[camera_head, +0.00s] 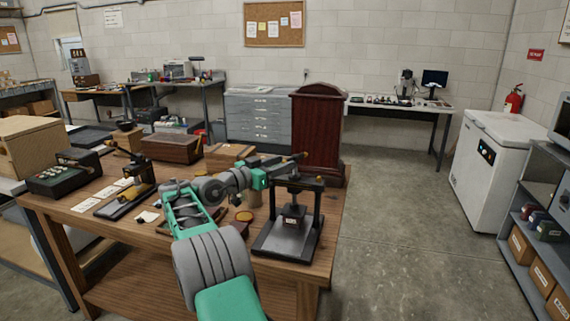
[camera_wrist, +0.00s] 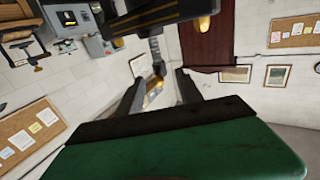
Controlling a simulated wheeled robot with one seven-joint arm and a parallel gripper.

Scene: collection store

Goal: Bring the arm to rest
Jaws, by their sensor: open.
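My gripper (camera_head: 284,164) is at the end of my green and grey arm, above the right part of the wooden table, close to the top of a black press-like stand (camera_head: 287,240). In the wrist view the two dark fingers of my gripper (camera_wrist: 158,82) stand apart with nothing held between them. A black bar with brass-coloured knobs (camera_wrist: 160,15) crosses the top of that view, just beyond the fingers. I cannot tell whether the fingers touch it. The arm reaches forward over the table and is bent.
The wooden table (camera_head: 75,211) carries boxes, small instruments and white cards on its left. A dark red wooden cabinet (camera_head: 316,130) stands upright behind the stand. A white chest freezer (camera_head: 495,165) and a grey shelf (camera_head: 540,215) are at right. The floor (camera_head: 400,230) between is clear.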

